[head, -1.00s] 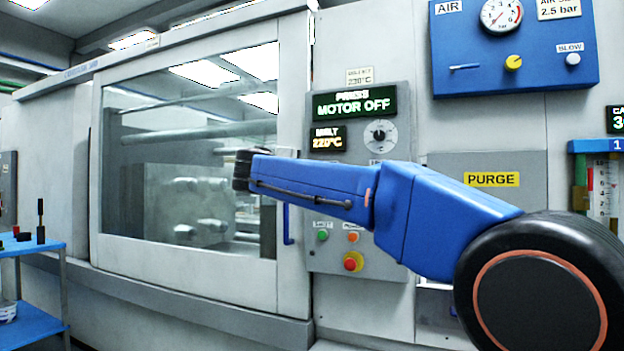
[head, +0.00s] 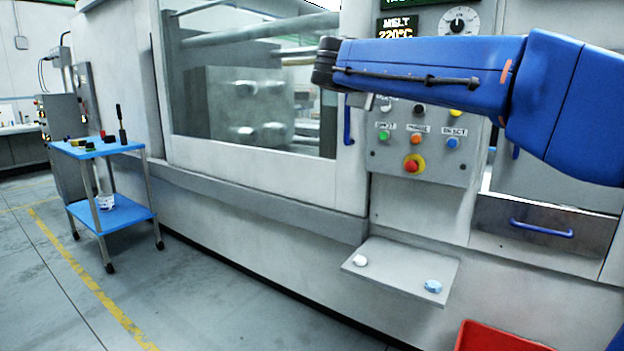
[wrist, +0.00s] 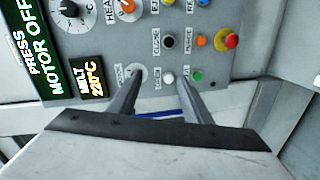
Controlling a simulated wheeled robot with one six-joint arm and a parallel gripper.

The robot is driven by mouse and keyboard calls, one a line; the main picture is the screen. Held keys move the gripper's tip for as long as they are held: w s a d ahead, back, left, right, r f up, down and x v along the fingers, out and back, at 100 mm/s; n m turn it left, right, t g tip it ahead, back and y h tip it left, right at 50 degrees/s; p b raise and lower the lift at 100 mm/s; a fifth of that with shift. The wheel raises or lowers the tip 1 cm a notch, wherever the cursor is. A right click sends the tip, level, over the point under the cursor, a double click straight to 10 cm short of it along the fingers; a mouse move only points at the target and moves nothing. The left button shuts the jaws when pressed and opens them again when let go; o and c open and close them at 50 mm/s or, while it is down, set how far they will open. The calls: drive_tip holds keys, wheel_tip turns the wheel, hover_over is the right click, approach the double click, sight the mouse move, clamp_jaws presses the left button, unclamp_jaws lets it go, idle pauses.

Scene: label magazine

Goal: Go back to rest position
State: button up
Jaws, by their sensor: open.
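My blue arm reaches in from the right in the head view. Its dark wrist is in front of the right edge of the press window (head: 260,100). My gripper (head: 367,102) is mostly hidden below the wrist there. In the wrist view my gripper (wrist: 158,75) shows two grey fingers spread apart with nothing between them. The panel's red stop button (wrist: 230,41) and the lit "MOTOR OFF" display (wrist: 45,75) are visible.
A blue two-shelf cart (head: 128,212) stands at the left with small items on it. A grey shelf (head: 400,268) with two small round pieces sticks out below the panel. A red bin (head: 495,338) is at the bottom right. The floor at the left front is clear.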

drive_tip(key=s+d+f+m+g+y, duration=0.25)
drive_tip(key=s+d+f, duration=0.35)
drive_tip(key=s+f, duration=0.4)
drive_tip(key=s+d+f+m+g+y, duration=0.1)
drive_tip(key=s+d+f+g, duration=0.3)
drive_tip(key=s+f, duration=0.6)
drive_tip(key=s+a+f+m+g+y, duration=0.1)
drive_tip(key=s+f+m+y, duration=0.4)
drive_tip(key=s+f, duration=1.8)
wheel_tip(320, 180, down, 3)
drive_tip(key=shift+a+f+g+y, duration=0.1)
drive_tip(key=shift+a+g+y, duration=0.35)
drive_tip(key=shift+y, duration=0.1)
